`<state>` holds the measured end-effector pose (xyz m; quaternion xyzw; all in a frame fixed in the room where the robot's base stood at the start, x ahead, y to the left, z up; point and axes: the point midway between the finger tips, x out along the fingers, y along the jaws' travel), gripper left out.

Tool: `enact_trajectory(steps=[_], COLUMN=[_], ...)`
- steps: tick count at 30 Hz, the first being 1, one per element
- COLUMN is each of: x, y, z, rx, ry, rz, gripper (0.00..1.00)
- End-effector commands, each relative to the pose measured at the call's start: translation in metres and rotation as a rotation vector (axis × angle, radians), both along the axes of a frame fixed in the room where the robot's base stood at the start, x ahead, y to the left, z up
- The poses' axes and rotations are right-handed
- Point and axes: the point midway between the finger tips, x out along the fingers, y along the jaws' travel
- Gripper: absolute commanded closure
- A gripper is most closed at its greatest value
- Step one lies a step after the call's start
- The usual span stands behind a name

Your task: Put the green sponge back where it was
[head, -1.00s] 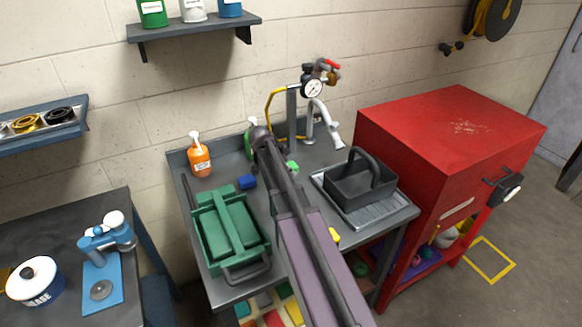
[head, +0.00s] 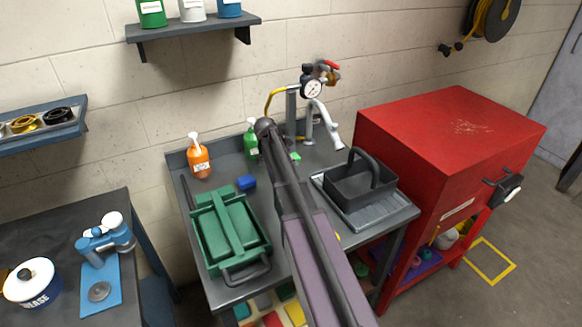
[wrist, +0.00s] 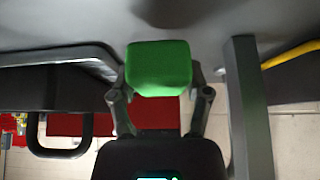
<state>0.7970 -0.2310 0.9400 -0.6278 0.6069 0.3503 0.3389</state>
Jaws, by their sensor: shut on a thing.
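The green sponge (wrist: 158,68) is between the two fingers of my gripper (wrist: 159,80) in the wrist view, which grip it from both sides. In the head view a small part of the green sponge (head: 294,157) shows beside my arm, over the back of the grey bench near the tap post. My arm hides the gripper there. I cannot tell from the pictures whether the sponge touches the bench.
Orange (head: 199,160) and green (head: 251,143) bottles stand at the back. A grey caddy (head: 352,190) is at the right, beside a red cabinet (head: 440,130). The tap post (head: 291,115) stands close by.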

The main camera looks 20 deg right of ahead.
Motion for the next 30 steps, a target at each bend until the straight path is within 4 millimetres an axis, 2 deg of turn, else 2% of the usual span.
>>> enact_trajectory(steps=[3,10,29,30], x=[-0.001,-0.001,-0.001,-0.001], y=[0.001,0.001,0.002,0.002], z=[-0.015,-0.032,-0.039,-0.038], rx=[0.0,0.0,0.0,0.0], ry=[0.001,0.001,0.0,0.0], rz=[0.001,0.001,0.002,0.002], gripper=[0.76,0.76,0.76,0.32])
